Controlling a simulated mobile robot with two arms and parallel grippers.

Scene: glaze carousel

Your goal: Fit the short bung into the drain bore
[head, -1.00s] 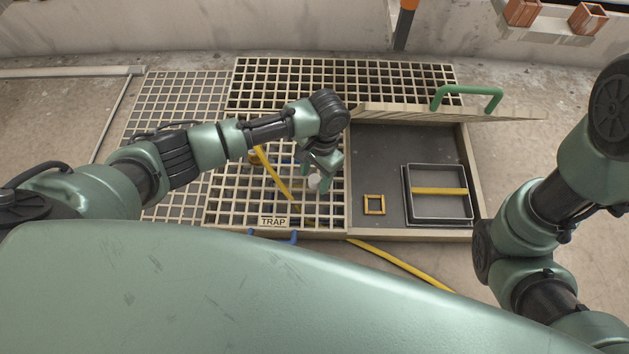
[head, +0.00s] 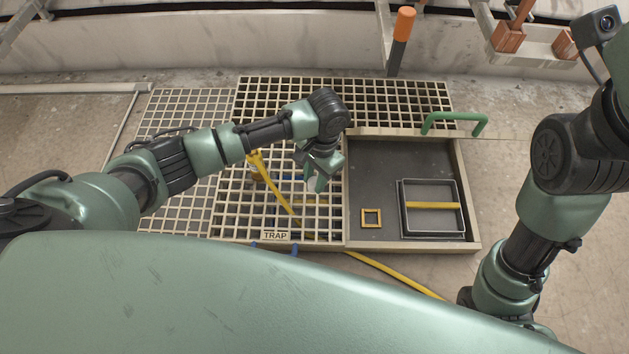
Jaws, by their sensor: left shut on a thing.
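My left gripper (head: 318,176) reaches in from the left and points down over the grating marked TRAP. It is shut on a small pale piece (head: 312,185), which looks like the short bung; its fingers hide much of it. I cannot tell whether the piece touches the grating or anything below it. I cannot make out the drain bore; the gripper and the bars may cover it. My right arm shows at the right, but its gripper is out of view.
A dark-floored bay (head: 374,170) right of the grating (head: 225,216) holds a small yellow frame (head: 371,226) and a grey tray (head: 402,220) with a yellow bar. A yellow hose (head: 390,272) runs along the front.

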